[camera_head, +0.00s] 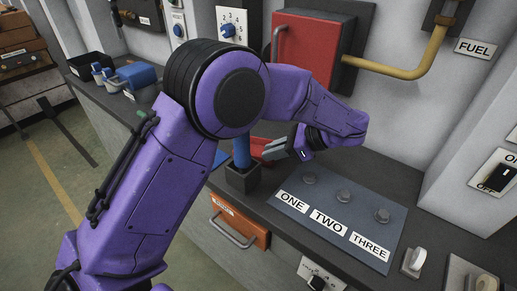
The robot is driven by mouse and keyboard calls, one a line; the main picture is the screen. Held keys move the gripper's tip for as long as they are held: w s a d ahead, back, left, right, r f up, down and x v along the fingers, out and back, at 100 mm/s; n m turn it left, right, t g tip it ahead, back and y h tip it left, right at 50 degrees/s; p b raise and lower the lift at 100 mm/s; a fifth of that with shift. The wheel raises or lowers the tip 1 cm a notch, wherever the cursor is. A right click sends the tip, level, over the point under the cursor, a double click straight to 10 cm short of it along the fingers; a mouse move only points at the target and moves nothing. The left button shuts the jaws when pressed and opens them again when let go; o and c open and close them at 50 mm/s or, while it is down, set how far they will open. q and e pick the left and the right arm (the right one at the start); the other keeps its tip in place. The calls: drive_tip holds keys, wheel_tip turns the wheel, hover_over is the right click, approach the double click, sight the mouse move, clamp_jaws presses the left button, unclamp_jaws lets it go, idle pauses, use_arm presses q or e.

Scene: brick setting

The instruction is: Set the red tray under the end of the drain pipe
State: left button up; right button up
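A red piece that looks like the red tray (257,146) shows on the counter, just behind and left of my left gripper (266,150). Most of it is hidden by my gripper, my arm and a blue upright. My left gripper points left, with its grey fingers at or very near the red piece. Whether they touch or hold it is not clear. The blue upright (242,152) stands in a small dark square block (242,178); I cannot tell whether it is the drain pipe. My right gripper is out of view.
A panel labelled ONE, TWO, THREE (318,228) with knobs lies right of the gripper. A red wall box (304,50) and a yellow pipe (405,72) are behind. An orange drawer (238,226) is below the counter edge. A blue-lidded item (137,76) stands at left.

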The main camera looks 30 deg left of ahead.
sight(256, 151)
use_arm(q)
drive_tip(key=x, duration=0.1)
drive_tip(key=p+x, duration=0.1)
drive_tip(key=x, duration=0.3)
drive_tip(key=shift+w+a+f, duration=0.1)
drive_tip(key=shift+w+f, duration=0.1)
drive_tip(key=shift+w, duration=0.2)
drive_tip(key=shift+s+a+f, duration=0.2)
drive_tip(key=shift+a+f, duration=0.05)
drive_tip(key=shift+a, duration=0.1)
clamp_jaws()
